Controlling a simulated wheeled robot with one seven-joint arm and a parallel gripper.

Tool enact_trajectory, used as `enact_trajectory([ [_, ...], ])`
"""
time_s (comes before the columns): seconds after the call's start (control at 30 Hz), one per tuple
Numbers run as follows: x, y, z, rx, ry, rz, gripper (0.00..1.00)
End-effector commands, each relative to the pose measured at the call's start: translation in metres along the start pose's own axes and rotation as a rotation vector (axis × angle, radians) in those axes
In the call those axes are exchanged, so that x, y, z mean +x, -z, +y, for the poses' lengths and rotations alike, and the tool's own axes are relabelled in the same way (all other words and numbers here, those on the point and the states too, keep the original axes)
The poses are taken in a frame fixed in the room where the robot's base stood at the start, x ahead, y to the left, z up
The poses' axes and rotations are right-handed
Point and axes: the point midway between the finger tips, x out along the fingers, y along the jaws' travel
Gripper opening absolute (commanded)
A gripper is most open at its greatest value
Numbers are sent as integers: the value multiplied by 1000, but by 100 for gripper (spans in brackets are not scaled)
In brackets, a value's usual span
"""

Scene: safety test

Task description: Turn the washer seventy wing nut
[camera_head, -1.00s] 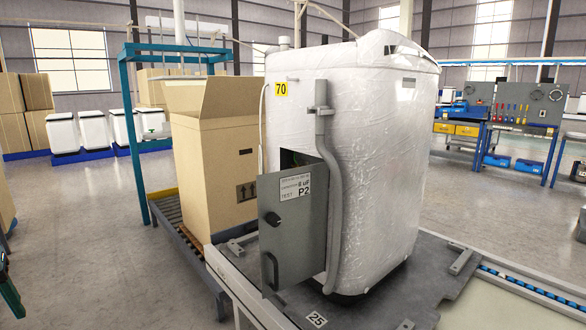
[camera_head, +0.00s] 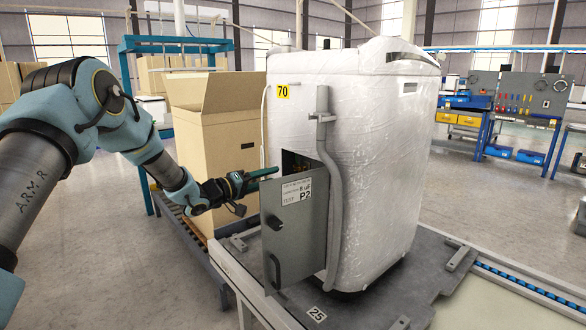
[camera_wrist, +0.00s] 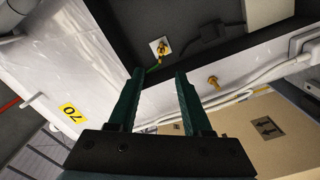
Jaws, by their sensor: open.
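The washer (camera_head: 385,140) is a white, film-wrapped machine with a yellow 70 label (camera_head: 283,92); the label also shows in the wrist view (camera_wrist: 72,111). Its grey access door (camera_head: 297,225) stands open, marked P2. In the wrist view, a brass fitting (camera_wrist: 161,47) with a green-yellow wire sits on a small pale plate inside the dark opening. A second brass fitting (camera_wrist: 213,81) sits on the white wall beside the opening. Which one is the wing nut is unclear. My gripper (camera_head: 265,178) is open and empty at the opening's left side; its fingertips (camera_wrist: 160,75) appear apart from both fittings.
A grey pipe (camera_head: 327,190) runs down the washer right of the opening. A pale hose (camera_wrist: 240,94) runs near the second fitting. An open cardboard box (camera_head: 215,160) stands close behind my gripper. The washer stands on a dark platform (camera_head: 390,305).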

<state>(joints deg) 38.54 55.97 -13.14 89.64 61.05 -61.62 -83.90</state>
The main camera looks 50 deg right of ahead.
Motion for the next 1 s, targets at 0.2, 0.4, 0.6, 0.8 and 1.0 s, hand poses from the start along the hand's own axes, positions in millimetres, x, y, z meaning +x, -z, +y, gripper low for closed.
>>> enact_trajectory([
  [0.2, 37, 1, 2, 1, 1, -1, 49],
  [0.4, 73, 1, 2, 2, 4, 1, 49],
  [0.6, 94, 2, 0, 3, 5, 2, 49],
  [0.8, 99, 1, -1, 2, 5, 3, 49],
  [1.0, 99, 1, -1, 2, 5, 3, 48],
])
